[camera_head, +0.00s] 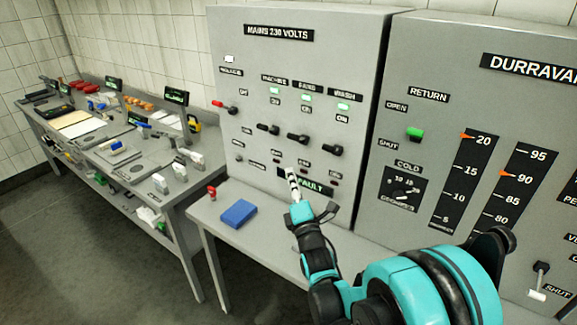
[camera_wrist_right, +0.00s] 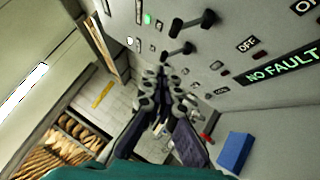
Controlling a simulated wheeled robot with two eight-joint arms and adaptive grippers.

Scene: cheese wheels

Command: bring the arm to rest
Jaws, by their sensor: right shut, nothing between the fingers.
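My right arm (camera_head: 400,285) comes in from the lower right in the head view. My right gripper (camera_head: 292,176) is in front of the lower part of the grey mains panel (camera_head: 300,60), near the green fault display (camera_head: 318,188). Its fingers are shut with nothing between them. In the right wrist view the gripper (camera_wrist_right: 162,75) points past the panel's black switch handles (camera_wrist_right: 192,22); I cannot tell whether it touches the panel. The left gripper does not show in either view.
A blue block (camera_head: 238,213) and a small red item (camera_head: 212,192) lie on the ledge below the panel. A second panel (camera_head: 450,60) with gauges stands at the right. A grey bench (camera_head: 125,172) with several tools is at the left. The floor before it is clear.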

